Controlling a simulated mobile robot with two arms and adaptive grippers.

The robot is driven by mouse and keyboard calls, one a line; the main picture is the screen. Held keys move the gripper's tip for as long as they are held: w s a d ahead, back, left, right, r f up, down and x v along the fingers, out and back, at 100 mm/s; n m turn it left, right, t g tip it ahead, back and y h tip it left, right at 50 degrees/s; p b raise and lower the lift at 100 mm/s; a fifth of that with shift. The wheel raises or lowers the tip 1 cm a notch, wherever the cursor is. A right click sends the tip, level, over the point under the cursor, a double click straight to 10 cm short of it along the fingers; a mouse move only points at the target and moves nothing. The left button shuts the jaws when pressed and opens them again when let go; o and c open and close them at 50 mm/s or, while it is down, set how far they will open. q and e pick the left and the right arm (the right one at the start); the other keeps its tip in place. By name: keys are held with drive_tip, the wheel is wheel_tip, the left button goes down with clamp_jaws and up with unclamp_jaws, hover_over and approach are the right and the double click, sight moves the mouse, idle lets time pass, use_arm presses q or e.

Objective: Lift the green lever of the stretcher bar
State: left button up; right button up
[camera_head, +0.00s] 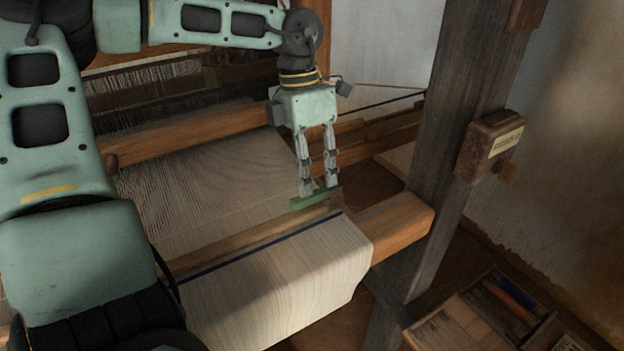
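The green lever (313,200) lies at the right end of a wooden bar (245,238) that crosses the pale cloth, which appears to be the stretcher bar. The lever looks close to lying flat, slightly tilted in the picture. My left gripper (318,189) points down right over the lever, with its two fingers apart. The fingertips overlap the lever in the picture; whether they touch it I cannot tell. My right gripper does not show.
The pale cloth (285,285) hangs over the front beam (402,222). A dark wooden post (450,150) stands to the right, with a small wooden box (490,145) on it. A compartmented tray (470,325) with tools is at lower right.

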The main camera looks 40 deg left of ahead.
sight(314, 197)
use_arm(q)
wheel_tip(314, 197, down, 3)
drive_tip(key=shift+d+r, duration=0.1)
drive_tip(key=shift+r, duration=0.1)
drive_tip(key=shift+d+f+p, duration=0.1)
drive_tip(key=shift+f+p, duration=0.2)
drive_tip(key=shift+f, duration=0.2)
drive_tip(key=c, duration=0.6)
clamp_jaws()
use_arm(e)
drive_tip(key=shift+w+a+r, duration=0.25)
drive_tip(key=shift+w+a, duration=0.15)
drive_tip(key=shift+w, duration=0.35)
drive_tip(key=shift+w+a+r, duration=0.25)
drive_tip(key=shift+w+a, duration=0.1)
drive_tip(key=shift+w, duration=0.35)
